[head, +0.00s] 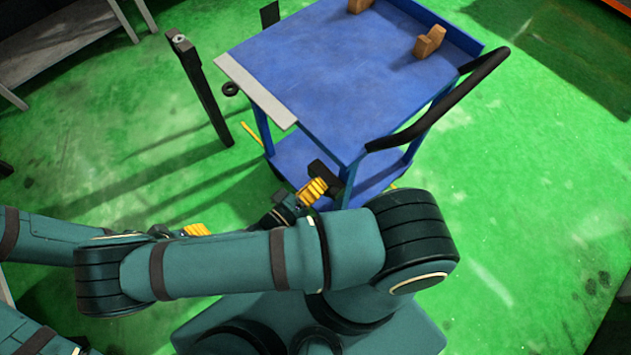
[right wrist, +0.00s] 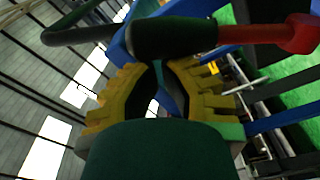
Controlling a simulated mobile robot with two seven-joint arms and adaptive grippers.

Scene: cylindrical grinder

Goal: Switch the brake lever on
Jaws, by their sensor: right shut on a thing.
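The blue cart (head: 330,60) stands ahead of me. The brake lever, with a black grip (right wrist: 172,38) and a red arm (right wrist: 285,36), runs across the top of the right wrist view. In the head view the black grip (head: 325,172) shows low at the cart's near corner. My right gripper (head: 312,191), with yellow fingers, is shut on the black grip; its fingers (right wrist: 160,75) meet the grip from below in the wrist view. My left gripper (head: 195,230) shows only as bits of yellow behind my arm, so its jaws cannot be made out.
The cart's curved black push handle (head: 440,105) reaches toward me on the right. Brown wooden blocks (head: 430,42) sit on the cart top. A dark upright post (head: 203,92) stands left of the cart. A grey bench (head: 60,40) is at the upper left. Green floor is free on the right.

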